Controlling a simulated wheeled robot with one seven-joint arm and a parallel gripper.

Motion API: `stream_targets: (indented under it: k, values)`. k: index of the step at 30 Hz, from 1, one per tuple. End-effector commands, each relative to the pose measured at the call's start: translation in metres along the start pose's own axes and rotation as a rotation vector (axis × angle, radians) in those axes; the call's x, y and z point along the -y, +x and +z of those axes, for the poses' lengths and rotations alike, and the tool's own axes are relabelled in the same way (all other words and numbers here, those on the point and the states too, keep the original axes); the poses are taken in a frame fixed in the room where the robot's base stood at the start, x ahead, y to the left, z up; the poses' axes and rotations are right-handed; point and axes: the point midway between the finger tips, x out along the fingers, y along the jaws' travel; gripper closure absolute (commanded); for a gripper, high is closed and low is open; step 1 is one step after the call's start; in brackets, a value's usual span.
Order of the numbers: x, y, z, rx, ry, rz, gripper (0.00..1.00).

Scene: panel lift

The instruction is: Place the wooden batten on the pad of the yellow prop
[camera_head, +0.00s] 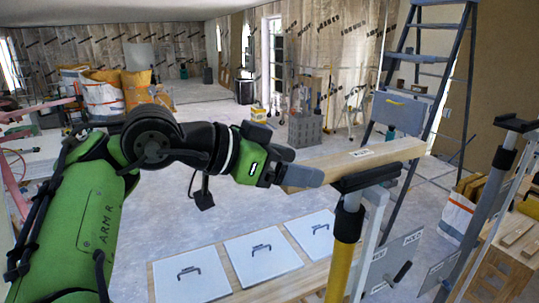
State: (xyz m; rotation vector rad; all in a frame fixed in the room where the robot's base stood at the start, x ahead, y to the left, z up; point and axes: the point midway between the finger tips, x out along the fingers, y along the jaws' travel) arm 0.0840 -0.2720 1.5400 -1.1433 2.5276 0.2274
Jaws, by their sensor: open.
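The wooden batten (382,153) is a pale bar with a small white label on top. It lies roughly level, running from my gripper to the right. The yellow prop (341,265) stands upright in front, with a flat black pad (366,177) on top. The batten lies along the pad's far edge and appears to rest on it; the contact is hidden. My gripper (290,166) is open at the batten's left end. Its near grey finger covers part of that end, and whether the fingers touch the wood cannot be told.
A second post with a black pad (515,123) stands at the right, close to a wooden crate (498,262). A stepladder (430,58) is behind the batten. White panels with handles (262,256) lie low in front. Open floor (230,210) lies left of the prop.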

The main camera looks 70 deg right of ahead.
Motion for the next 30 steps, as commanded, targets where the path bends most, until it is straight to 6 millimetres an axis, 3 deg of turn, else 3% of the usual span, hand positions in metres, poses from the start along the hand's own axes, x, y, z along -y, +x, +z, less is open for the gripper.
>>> stream_targets:
  k: [1, 6, 10, 30]
  values:
    - [0.001, -0.017, -0.005, -0.009, 0.003, -0.001, 0.23]
    - [0.000, -0.061, -0.006, -0.006, 0.003, 0.000, 0.23]
    - [0.000, -0.082, -0.006, -0.004, 0.002, 0.001, 0.23]
    - [0.000, -0.087, -0.001, 0.000, 0.000, 0.000, 0.23]
